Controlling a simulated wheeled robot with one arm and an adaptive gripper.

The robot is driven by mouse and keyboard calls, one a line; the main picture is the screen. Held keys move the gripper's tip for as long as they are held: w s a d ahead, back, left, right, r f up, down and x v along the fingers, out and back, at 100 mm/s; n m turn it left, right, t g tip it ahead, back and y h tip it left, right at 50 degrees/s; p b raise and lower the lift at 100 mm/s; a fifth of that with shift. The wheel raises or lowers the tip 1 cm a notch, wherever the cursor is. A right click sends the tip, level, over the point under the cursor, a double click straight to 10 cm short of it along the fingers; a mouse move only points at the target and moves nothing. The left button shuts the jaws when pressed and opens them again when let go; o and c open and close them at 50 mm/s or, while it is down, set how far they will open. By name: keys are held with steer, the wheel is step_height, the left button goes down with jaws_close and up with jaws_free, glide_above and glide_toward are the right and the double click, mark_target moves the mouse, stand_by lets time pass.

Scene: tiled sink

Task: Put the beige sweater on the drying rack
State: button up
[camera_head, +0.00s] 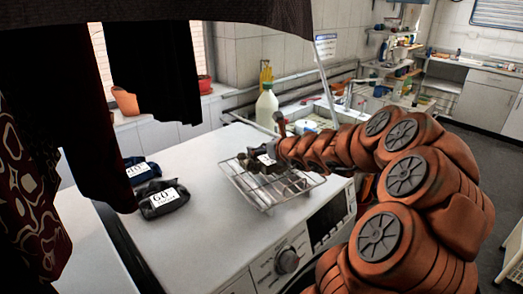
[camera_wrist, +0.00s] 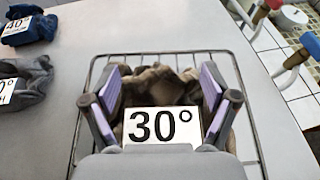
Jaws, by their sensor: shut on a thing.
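The beige sweater (camera_wrist: 155,84) is a bundled brownish-beige cloth with a white 30° label in front of it, seen between my fingers in the wrist view. My gripper (camera_wrist: 162,98) is shut on it, with a purple-grey finger at each side. The drying rack (camera_wrist: 251,130) is a wire grid that shows around and behind the sweater. In the head view the rack (camera_head: 262,201) lies on the white machine top, and my gripper (camera_head: 264,160) is over it. I cannot tell whether the sweater touches the wires.
A blue folded garment (camera_head: 142,171) labelled 40° and a dark grey one (camera_head: 164,203) labelled 60° lie left of the rack. A white bottle (camera_head: 267,108) stands behind it near the sink. Dark cloths (camera_head: 150,70) hang at the upper left. The machine top between is clear.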

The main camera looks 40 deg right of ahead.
steer(key=shift+f, duration=0.1)
steer(key=o, duration=1.3)
steer(key=shift+o, duration=0.2)
steer(key=shift+s+r, duration=0.1)
steer(key=shift+r, duration=0.15)
steer(key=p+v, duration=0.3)
steer(key=v, duration=0.8)
steer(key=shift+s, duration=0.4)
